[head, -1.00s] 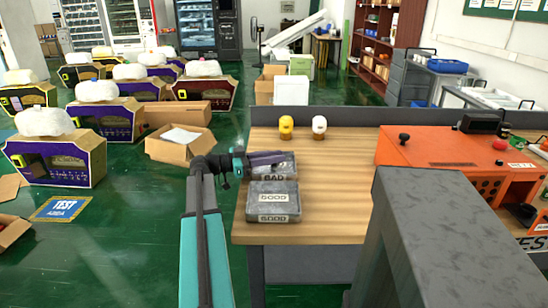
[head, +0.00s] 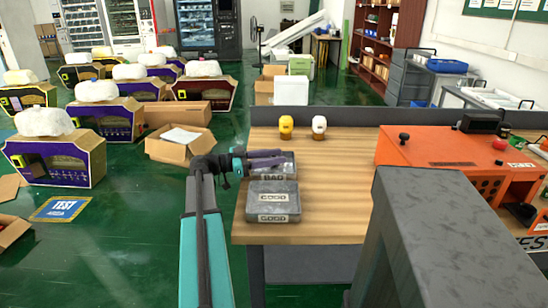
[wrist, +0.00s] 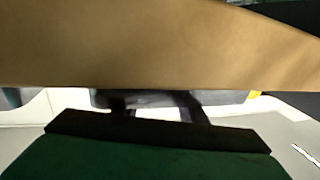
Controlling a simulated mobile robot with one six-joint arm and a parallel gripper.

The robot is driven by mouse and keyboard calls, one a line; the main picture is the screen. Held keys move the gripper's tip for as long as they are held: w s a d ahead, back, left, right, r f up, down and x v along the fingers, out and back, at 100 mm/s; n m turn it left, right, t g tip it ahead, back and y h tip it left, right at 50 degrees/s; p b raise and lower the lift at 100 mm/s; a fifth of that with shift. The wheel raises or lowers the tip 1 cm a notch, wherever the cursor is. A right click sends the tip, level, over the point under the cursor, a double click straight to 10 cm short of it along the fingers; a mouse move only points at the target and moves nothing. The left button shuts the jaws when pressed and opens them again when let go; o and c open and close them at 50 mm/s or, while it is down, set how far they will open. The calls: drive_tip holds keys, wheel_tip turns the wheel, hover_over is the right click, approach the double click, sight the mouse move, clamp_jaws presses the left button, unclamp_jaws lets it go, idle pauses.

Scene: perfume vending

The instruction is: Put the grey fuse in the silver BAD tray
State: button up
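The silver BAD tray (head: 289,170) sits at the left edge of the wooden table, behind the GOOD tray (head: 273,201). My gripper (head: 284,157) is over the BAD tray in the head view, its two fingers spread apart and pointing right. The fingers and arm hide much of that tray's inside. In the wrist view the two dark fingers (wrist: 155,107) stand apart, with a grey shape behind them and nothing clearly held. I cannot make out the grey fuse in either view; whether it lies in the tray is hidden.
A yellow item (head: 286,127) and a white item (head: 319,127) stand at the back of the table (head: 335,190). An orange machine (head: 430,150) fills the right side. The table's middle is clear. An open cardboard box (head: 180,142) stands on the floor at left.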

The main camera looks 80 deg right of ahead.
drive_tip(key=b+v, duration=0.1)
drive_tip(key=v, duration=1.1)
idle(0.5)
